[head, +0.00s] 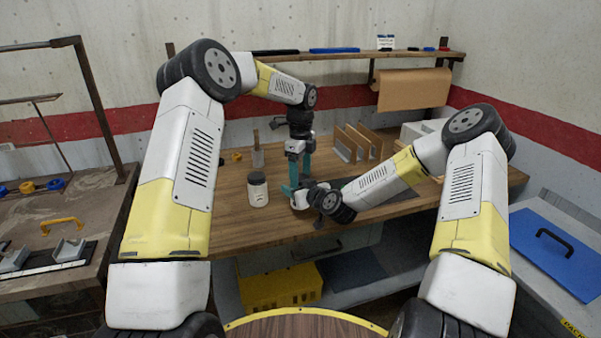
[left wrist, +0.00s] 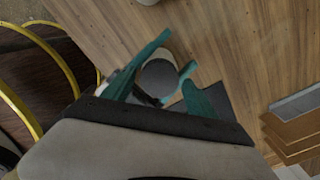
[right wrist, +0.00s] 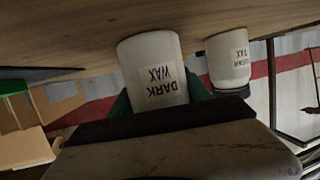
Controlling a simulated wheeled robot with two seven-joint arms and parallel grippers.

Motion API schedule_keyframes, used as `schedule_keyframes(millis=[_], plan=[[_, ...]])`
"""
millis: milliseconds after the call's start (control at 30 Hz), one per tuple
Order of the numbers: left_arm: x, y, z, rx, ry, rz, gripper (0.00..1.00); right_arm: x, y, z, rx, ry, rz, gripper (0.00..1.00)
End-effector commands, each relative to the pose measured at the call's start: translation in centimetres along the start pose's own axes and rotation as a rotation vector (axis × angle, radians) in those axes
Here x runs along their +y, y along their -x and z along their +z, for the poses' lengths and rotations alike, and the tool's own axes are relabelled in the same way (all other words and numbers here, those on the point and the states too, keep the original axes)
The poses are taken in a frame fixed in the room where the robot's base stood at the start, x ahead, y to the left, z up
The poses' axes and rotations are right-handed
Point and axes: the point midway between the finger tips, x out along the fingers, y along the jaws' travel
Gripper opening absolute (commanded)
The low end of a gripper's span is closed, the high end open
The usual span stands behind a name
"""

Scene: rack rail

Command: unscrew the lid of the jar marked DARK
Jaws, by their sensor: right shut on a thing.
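The DARK WAX jar (right wrist: 153,72) is white with a printed label and appears upside down in the right wrist view. My right gripper is shut on it; its teal fingers lie along the jar's sides, and the gripper hides the lid end. In the left wrist view a round dark grey lid (left wrist: 158,78) shows from above. My left gripper (left wrist: 178,52) has its teal fingers apart on either side of this lid; contact cannot be told. In the head view my left gripper (head: 293,182) points down, just above my right gripper (head: 306,194), which comes in from the right.
A second white jar (right wrist: 229,60) with a dark lid stands beside the held one; it also shows on the wooden bench in the head view (head: 258,191). Upright brown boards (head: 355,143) stand behind the grippers. The bench's front left is clear.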

Motion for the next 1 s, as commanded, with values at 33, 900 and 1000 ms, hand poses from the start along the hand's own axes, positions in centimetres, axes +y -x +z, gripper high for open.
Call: schedule_keyframes(millis=[33, 900, 1000], plan=[[0.0, 0.0, 0.0, 0.000, 0.000, 0.000, 0.55, -0.1, 0.0, 0.0, -0.001, -0.001, -0.001, 0.00], [-0.1, 1.4, 0.0, 0.000, 0.001, -0.003, 0.72, -0.1, 0.0, 0.0, -0.001, 0.000, -0.001, 0.00], [-0.1, 2.8, 0.0, -0.001, 0.001, -0.002, 0.72, -0.1, 0.0, 0.0, -0.001, 0.000, -0.001, 0.00]])
